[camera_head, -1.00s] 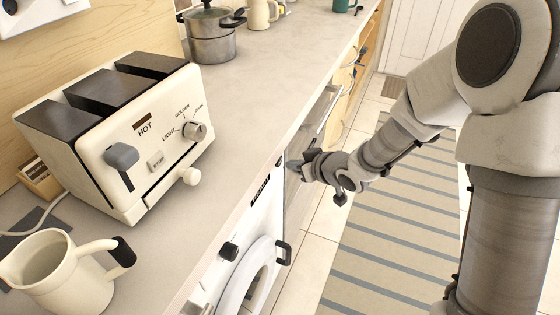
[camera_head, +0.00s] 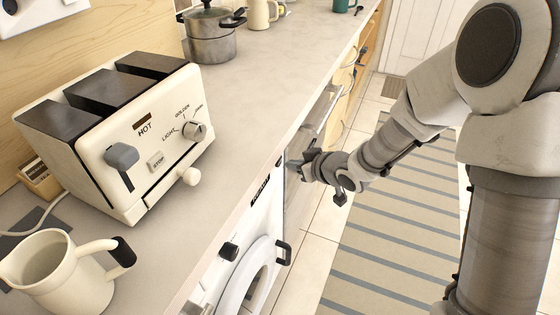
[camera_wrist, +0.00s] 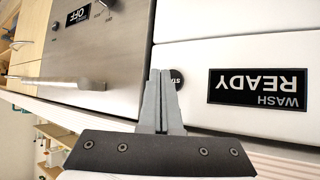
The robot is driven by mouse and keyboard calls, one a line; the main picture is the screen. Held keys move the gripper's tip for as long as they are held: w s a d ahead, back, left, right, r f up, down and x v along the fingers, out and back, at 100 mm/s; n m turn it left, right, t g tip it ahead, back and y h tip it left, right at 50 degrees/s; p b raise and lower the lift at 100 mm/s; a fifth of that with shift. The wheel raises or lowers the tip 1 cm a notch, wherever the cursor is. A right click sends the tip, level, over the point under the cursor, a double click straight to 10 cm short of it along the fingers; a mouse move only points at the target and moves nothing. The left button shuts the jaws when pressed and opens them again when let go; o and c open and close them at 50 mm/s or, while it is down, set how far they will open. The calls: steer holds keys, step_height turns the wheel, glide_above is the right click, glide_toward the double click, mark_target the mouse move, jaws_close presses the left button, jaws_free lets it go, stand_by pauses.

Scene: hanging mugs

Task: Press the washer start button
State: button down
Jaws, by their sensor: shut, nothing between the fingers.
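The washer (camera_head: 232,268) is the white-fronted machine under the counter, with a round door. Its start button (camera_wrist: 177,80) is a small dark round button with white lettering on the white panel in the wrist view. My fingers partly cover the button's left side. The washer's display (camera_wrist: 258,87) reads "WASH READY", upside down in this view, right of the button. My gripper (camera_wrist: 160,73) is shut and empty, its tips overlapping the button's left edge in the picture. I cannot tell whether they touch it. My gripper also shows in the head view (camera_head: 288,164), close to the washer front.
A steel appliance with an "OFF" display (camera_wrist: 78,14) and a bar handle (camera_wrist: 58,83) adjoins the washer. A striped rug (camera_head: 385,235) lies on the floor.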

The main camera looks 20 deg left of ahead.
steer(key=shift+a, duration=0.15)
steer(key=shift+a, duration=0.3)
steer(key=shift+w+a, duration=0.1)
steer(key=shift+a, duration=0.25)
stand_by(0.7)
steer(key=shift+d, duration=0.8)
steer(key=shift+s+d+p, duration=0.25)
steer(key=shift+d+p, duration=0.3)
steer(key=shift+d, duration=0.7)
steer(key=shift+s+d+p, duration=0.25)
steer(key=shift+d+p, duration=0.3)
steer(key=shift+d, duration=0.65)
